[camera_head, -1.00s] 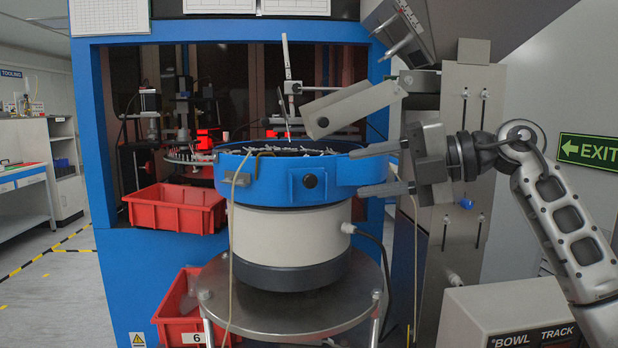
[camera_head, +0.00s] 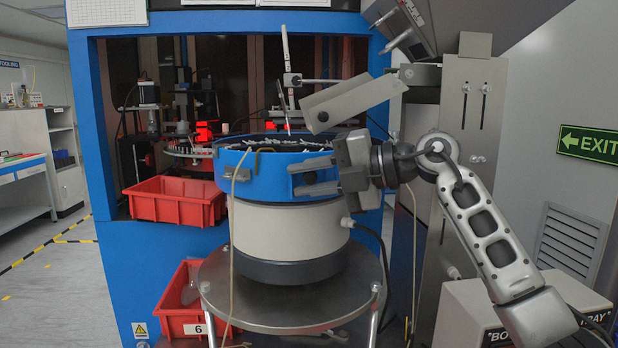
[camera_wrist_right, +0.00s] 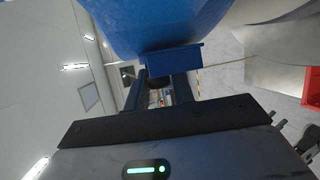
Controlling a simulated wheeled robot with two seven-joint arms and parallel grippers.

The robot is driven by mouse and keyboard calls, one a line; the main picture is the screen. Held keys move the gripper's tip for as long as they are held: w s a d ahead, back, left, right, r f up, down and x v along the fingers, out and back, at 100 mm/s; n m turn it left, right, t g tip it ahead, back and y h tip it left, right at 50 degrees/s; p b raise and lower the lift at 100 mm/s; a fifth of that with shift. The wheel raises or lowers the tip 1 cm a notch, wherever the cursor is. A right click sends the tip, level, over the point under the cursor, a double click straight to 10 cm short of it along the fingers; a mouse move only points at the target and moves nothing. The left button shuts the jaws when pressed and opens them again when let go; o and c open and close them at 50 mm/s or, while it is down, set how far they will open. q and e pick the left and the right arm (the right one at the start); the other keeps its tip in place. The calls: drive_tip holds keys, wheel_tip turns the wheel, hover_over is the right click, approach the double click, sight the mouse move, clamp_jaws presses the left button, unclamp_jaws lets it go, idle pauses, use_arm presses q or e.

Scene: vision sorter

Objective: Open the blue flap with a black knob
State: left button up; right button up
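The blue flap (camera_head: 333,174) is on the front of the blue bowl (camera_head: 262,178), and it looks closed against the bowl wall. Its black knob (camera_head: 310,178) shows small and dark between the fingers of my right gripper (camera_head: 305,177). These fingers are apart, one above and one below the knob; I cannot tell whether they touch it. In the right wrist view the blue flap (camera_wrist_right: 175,58) lies just beyond the tips of the parted fingers (camera_wrist_right: 160,86). My left gripper is in no view.
The bowl stands on a pale drum (camera_head: 285,232) over a round metal table (camera_head: 290,312). A grey chute (camera_head: 350,102) hangs above the bowl's right side. A red bin (camera_head: 175,200) sits on the left ledge, another (camera_head: 185,312) below. A grey column (camera_head: 468,150) stands behind my right arm.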

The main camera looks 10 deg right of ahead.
clamp_jaws()
